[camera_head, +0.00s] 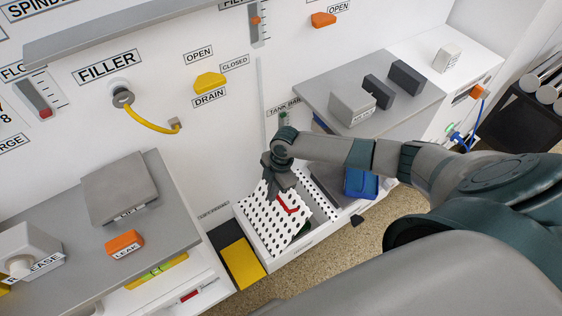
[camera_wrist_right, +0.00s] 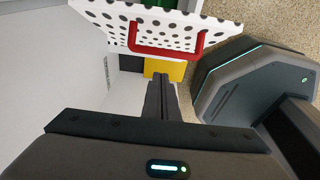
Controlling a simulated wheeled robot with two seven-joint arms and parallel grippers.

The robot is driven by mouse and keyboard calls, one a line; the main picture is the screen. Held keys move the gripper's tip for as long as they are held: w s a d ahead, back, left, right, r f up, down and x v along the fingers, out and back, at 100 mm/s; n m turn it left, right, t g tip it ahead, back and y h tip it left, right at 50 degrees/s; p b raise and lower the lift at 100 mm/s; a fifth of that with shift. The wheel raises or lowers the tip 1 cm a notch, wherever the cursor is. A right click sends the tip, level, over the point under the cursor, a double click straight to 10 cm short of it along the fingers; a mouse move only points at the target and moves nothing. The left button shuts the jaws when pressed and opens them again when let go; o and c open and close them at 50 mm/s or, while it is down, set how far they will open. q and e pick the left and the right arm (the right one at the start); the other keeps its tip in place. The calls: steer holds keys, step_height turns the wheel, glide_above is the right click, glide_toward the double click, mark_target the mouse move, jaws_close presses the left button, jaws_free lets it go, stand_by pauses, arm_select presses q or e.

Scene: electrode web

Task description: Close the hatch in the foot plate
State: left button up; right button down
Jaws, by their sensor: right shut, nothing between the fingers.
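The hatch (camera_head: 262,218) is a white panel with black holes and a red handle (camera_head: 287,204). It stands tilted up out of the foot plate (camera_head: 316,196), which has the same hole pattern. A dark gap with something green shows beside the hatch's lower right edge. In the right wrist view the hatch (camera_wrist_right: 200,38) crosses the top, its red handle (camera_wrist_right: 167,50) facing me. My right gripper (camera_head: 272,188) is at the hatch's upper edge in the head view. Its fingers (camera_wrist_right: 160,80) are shut and empty, just below the handle in the wrist view; contact with the hatch is unclear. My left gripper is out of view.
A black and yellow block (camera_head: 242,264) lies on the floor left of the foot plate. A blue bin (camera_head: 361,183) stands to its right. Grey-topped counters (camera_head: 185,225) flank both sides, and the white machine wall (camera_head: 225,130) rises behind. Speckled floor is open in front.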

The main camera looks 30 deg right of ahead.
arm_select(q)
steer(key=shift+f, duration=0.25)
arm_select(e)
steer(key=d+v, duration=0.2)
steer(key=v, duration=0.8)
steer(key=shift+a+f, duration=0.15)
steer(key=shift+f, duration=0.05)
